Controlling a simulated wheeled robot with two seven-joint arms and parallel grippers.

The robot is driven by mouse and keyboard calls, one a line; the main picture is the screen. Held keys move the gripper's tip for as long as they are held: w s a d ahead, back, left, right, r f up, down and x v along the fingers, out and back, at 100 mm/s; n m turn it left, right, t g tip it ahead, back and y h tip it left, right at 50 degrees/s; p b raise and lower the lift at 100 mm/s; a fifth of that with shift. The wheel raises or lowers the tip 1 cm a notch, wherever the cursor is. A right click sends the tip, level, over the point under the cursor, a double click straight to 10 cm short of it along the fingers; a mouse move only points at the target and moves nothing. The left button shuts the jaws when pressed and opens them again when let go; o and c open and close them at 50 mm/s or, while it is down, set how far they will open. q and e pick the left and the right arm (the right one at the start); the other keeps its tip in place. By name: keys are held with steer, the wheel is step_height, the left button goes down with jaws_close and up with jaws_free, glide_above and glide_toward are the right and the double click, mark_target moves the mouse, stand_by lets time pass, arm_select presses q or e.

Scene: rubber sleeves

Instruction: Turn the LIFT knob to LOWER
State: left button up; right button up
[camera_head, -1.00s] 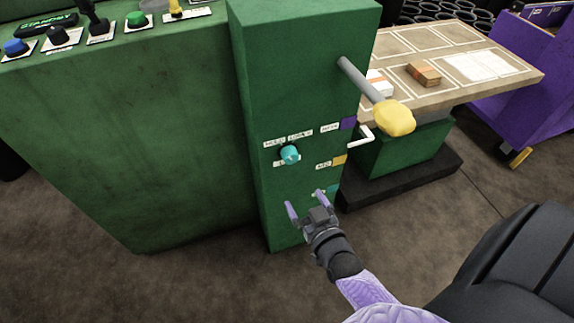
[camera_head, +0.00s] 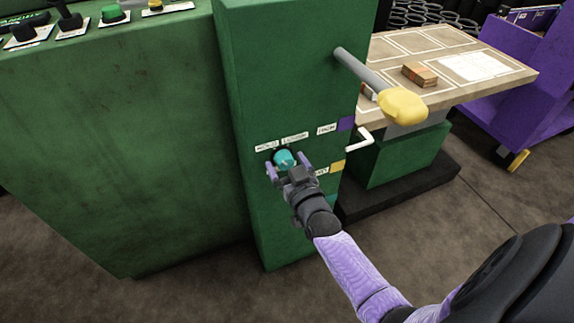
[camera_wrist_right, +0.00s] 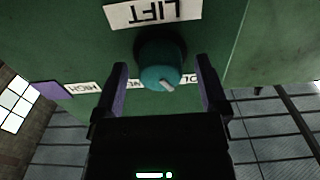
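The LIFT knob (camera_head: 285,157) is a round teal knob on the front of the green column. In the right wrist view the knob (camera_wrist_right: 160,72) has a pale pointer mark at its lower right, and the LIFT label (camera_wrist_right: 153,12) appears upside down above it. Labels reading HOLD (camera_head: 266,147) and LOWER (camera_head: 295,138) sit above the knob in the head view. My right gripper (camera_head: 286,163) is open, with one finger on each side of the knob; gaps seem to remain. It also shows in the right wrist view (camera_wrist_right: 162,68). My left gripper is not in view.
A yellow-ended lever (camera_head: 401,105) and a white hook-like handle (camera_head: 360,140) stick out from the column's right side. Purple (camera_head: 346,124) and yellow (camera_head: 338,167) patches lie right of the knob. A table (camera_head: 455,90) with a brown block (camera_head: 420,74) stands behind.

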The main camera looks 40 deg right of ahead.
steer(key=c, duration=1.2)
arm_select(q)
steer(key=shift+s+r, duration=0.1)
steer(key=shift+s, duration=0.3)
